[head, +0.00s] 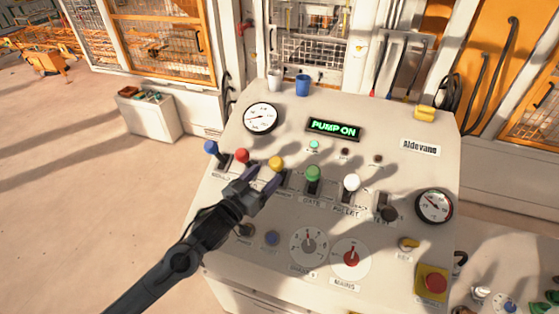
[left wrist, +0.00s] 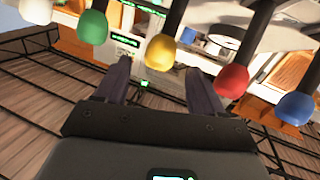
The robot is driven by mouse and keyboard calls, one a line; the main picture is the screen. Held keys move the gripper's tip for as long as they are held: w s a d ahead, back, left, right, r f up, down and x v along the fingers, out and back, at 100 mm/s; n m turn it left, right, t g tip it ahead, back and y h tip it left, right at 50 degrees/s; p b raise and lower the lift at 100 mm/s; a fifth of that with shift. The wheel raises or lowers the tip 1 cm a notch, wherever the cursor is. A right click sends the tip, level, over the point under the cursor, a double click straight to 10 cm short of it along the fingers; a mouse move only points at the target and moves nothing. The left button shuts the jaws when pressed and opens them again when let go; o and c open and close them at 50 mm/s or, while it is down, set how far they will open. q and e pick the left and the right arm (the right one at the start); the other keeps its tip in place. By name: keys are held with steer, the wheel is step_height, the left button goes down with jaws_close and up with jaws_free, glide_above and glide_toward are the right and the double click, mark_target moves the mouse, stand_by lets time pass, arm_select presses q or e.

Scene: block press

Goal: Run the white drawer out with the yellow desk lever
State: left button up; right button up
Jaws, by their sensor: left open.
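The yellow desk lever (head: 276,162) has a round knob and stands in the row of levers on the sloped desk. My left gripper (head: 262,178) is open, with its fingertips close to the yellow knob on the near side. In the left wrist view the yellow knob (left wrist: 162,52) appears between the two fingers (left wrist: 158,82), a little beyond the tips; I see no clear contact. I cannot pick out the white drawer in either view. My right gripper is not in view.
A blue lever (head: 211,147) and a red lever (head: 242,155) stand left of the yellow one; a green lever (head: 313,173) and a white lever (head: 351,182) stand right. A lit display (head: 334,129) reads "PUMP ON". A red button (head: 435,283) sits at lower right.

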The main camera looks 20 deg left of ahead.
mark_target(279, 161)
arm_select(q)
steer(key=w, duration=0.2)
steer(key=w+d+p, duration=0.1)
steer(key=w, duration=0.5)
steer(key=shift+d+p, duration=0.25)
steer(key=shift+p, duration=0.05)
